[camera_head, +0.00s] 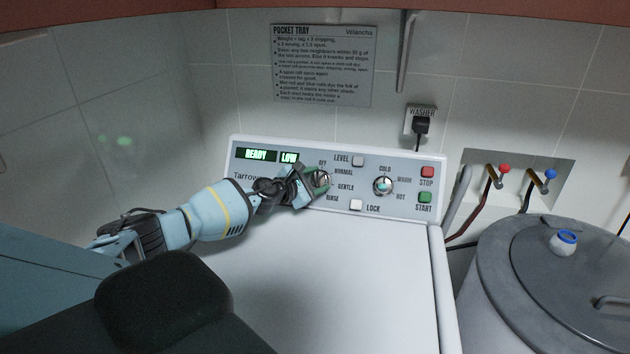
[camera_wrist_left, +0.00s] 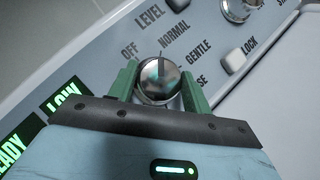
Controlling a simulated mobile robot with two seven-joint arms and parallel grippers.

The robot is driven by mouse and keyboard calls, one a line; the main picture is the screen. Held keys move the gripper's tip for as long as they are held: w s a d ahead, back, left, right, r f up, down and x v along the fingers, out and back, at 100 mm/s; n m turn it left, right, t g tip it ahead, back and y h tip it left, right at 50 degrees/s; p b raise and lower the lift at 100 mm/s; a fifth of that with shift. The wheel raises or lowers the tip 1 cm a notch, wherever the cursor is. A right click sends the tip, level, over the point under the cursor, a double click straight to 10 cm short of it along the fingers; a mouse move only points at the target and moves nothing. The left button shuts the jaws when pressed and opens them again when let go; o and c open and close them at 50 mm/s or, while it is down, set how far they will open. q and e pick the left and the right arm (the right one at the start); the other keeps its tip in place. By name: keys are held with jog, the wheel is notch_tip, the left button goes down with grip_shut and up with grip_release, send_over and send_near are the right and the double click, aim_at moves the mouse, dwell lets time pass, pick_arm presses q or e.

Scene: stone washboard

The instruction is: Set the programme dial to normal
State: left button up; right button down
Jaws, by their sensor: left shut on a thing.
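The programme dial (camera_wrist_left: 160,82) is a round metal knob on the washer's control panel, with OFF, NORMAL, GENTLE and RINSE printed around it. My left gripper (camera_wrist_left: 159,88) is shut on it, with one green finger pad at each side. The dial's dark pointer line points up in the left wrist view, toward the near end of the word NORMAL and to the right of OFF. In the head view the dial (camera_head: 322,180) is partly hidden by my left gripper (camera_head: 316,182). My right gripper is not in view.
LEVEL (camera_head: 358,160) and LOCK (camera_head: 356,205) buttons, a temperature knob (camera_head: 383,186), a red STOP button (camera_head: 427,172) and a green START button (camera_head: 425,197) are close by. The display (camera_head: 267,155) reads READY and LOW. A lidded grey drum (camera_head: 520,265) stands at right.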

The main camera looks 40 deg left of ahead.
pick_arm(q)
jog(key=shift+m+g+h, duration=0.3)
jog(key=shift+m+h, duration=0.1)
jog(key=shift+m, duration=0.4)
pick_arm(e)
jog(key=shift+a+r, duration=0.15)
pick_arm(q)
jog(key=o, duration=1)
jog(key=shift+c, duration=0.2)
jog(key=v, duration=0.6)
jog(key=shift+a, duration=0.1)
jog(key=shift+v, duration=0.9)
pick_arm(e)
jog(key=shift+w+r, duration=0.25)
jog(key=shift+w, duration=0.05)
